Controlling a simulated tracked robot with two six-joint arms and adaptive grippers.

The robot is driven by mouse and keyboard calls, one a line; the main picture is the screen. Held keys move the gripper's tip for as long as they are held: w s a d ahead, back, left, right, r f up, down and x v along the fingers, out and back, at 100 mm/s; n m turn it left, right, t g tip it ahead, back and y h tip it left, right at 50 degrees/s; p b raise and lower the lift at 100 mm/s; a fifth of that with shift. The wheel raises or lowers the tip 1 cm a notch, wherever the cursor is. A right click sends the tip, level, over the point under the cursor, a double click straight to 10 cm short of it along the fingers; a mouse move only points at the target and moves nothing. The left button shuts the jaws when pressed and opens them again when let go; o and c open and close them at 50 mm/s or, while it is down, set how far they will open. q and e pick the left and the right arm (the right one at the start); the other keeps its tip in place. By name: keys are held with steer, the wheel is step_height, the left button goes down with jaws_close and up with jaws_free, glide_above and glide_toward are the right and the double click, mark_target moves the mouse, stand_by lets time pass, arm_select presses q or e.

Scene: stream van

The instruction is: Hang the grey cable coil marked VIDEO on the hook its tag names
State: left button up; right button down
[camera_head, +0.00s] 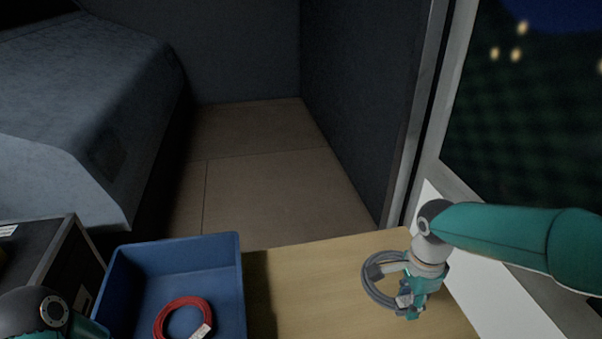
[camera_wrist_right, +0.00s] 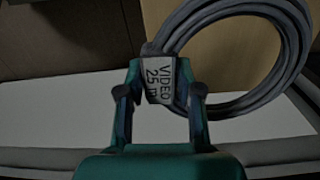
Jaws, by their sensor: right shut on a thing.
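The grey cable coil (camera_head: 371,291) is in my right gripper (camera_head: 409,302), over the right part of the wooden table. In the right wrist view the coil (camera_wrist_right: 297,50) fills the upper right. Its white tag (camera_wrist_right: 160,82) reads VIDEO 25 m and lies between the two fingers of the right gripper (camera_wrist_right: 160,98), which is shut on the coil at the tag. Part of the coil is hidden behind the gripper in the head view. My left arm shows at the lower left corner, but its gripper is out of view. No hook shows in either view.
A blue bin (camera_head: 178,248) at the lower left holds a red cable coil (camera_head: 160,322) with a white tag. The wooden table (camera_head: 300,290) between bin and gripper is clear. A dark case (camera_head: 45,245) stands left of the bin. A window wall is at the right.

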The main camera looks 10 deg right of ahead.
mark_target(366, 282)
steer(key=shift+n, duration=0.8)
steer(key=w+a, duration=0.1)
steer(key=w+a+f, duration=0.1)
steer(key=a, duration=0.1)
steer(key=shift+w+a+f, duration=0.15)
steer(key=shift+w+a, duration=0.05)
steer(key=w+a+n, duration=0.1)
steer(key=n, duration=0.1)
steer(key=w+a+n, duration=0.1)
steer(key=n, duration=0.2)
steer(key=w+a+n, duration=0.1)
steer(key=w+n, duration=0.1)
steer(key=n, duration=0.1)
steer(key=shift+a+f, duration=0.15)
steer(key=shift+f, duration=0.05)
steer(key=shift+w+n, duration=0.2)
steer(key=shift+n, duration=1)
steer(key=n, duration=0.3)
steer(key=shift+w+r, duration=0.35)
steer(key=n, duration=0.3)
step_height(366, 282, up, 13)
steer(key=s+p, duration=0.2)
steer(key=p, duration=2)
steer(key=shift+r, duration=0.15)
